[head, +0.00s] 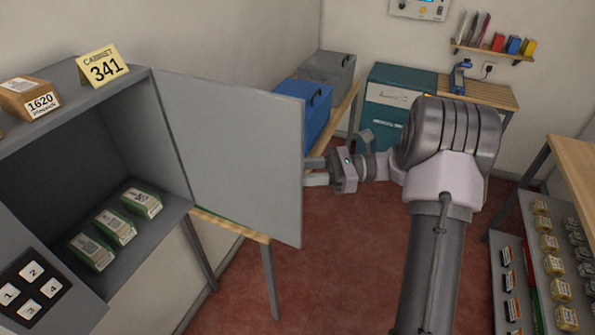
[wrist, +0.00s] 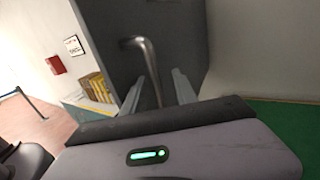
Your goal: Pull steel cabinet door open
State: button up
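The steel cabinet (head: 130,90) stands at the left in the head view, with its grey door (head: 235,150) swung wide open and its inner face showing. In the wrist view, the bent metal handle (wrist: 150,66) stands out from the door's dark outer face (wrist: 187,35). The handle bar runs down between my two fingers, with gaps beside it. My gripper (wrist: 157,95) looks open around the handle. The handle is hidden behind the door in the head view.
Green-and-white packets (head: 116,227) lie inside the cabinet. A box labelled 1620 (head: 30,98) and a 341 sign (head: 103,66) stand on top. A blue bin (head: 303,112) sits on a bench behind the door. Red floor (head: 330,270) is clear in front.

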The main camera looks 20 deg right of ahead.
jog(key=p+v, duration=0.2)
jog(key=v, duration=1.5)
jog(key=shift+d+p, duration=0.2)
jog(key=shift+p, duration=0.2)
jog(key=shift+s, duration=0.15)
